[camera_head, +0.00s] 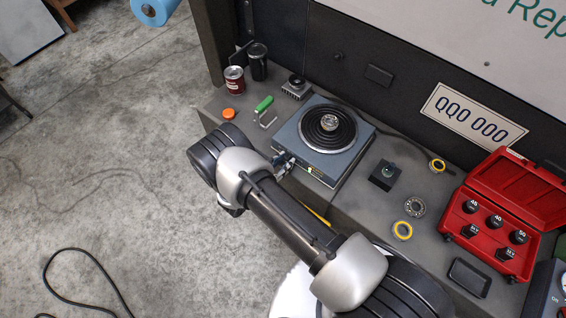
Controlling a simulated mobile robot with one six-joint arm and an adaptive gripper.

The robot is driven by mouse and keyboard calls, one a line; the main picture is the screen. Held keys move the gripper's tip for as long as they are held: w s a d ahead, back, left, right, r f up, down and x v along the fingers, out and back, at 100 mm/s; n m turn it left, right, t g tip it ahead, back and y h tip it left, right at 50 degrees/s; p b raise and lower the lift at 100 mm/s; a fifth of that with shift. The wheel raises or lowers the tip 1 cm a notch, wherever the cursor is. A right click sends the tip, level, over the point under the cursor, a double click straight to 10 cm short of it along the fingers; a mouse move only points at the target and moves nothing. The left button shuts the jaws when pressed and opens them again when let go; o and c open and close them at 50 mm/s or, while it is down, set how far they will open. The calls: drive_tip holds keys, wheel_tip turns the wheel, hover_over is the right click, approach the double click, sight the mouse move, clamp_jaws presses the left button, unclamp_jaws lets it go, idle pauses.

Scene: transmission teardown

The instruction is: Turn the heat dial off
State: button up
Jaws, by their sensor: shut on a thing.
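The hot plate (350,158) is a blue-grey box with a black coil burner on top, and it stands on the dark bench. A small metal part (330,122) sits in the middle of the coil. My gripper (284,164) is at the front left side of the hot plate, low against its front face. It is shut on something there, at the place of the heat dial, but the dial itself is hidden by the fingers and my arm. A small lit green-yellow mark (312,171) shows on the front face, right of the gripper.
A green-handled tool (264,104), an orange cap (229,114), a red can (235,80) and a black cup (258,62) stand left of the hot plate. Bearings, yellow rings and an open red socket case (497,216) lie to the right. The floor at left is mostly clear.

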drive_tip(key=b, duration=0.1)
drive_tip(key=n+b, duration=0.1)
drive_tip(key=b, duration=0.1)
drive_tip(key=shift+w+a+f+n+g+h, duration=0.1)
drive_tip(key=shift+f+n+g+h, duration=0.2)
drive_tip(key=shift+g+h, duration=0.1)
drive_tip(key=shift+r+n+h+b, duration=0.1)
drive_tip(key=shift+n+h+b, duration=0.35)
drive_tip(key=shift+b, duration=0.3)
drive_tip(key=shift+r+n+g, duration=0.2)
drive_tip(key=shift+n+g, duration=0.05)
drive_tip(key=shift+g, duration=0.05)
drive_tip(key=o, duration=1)
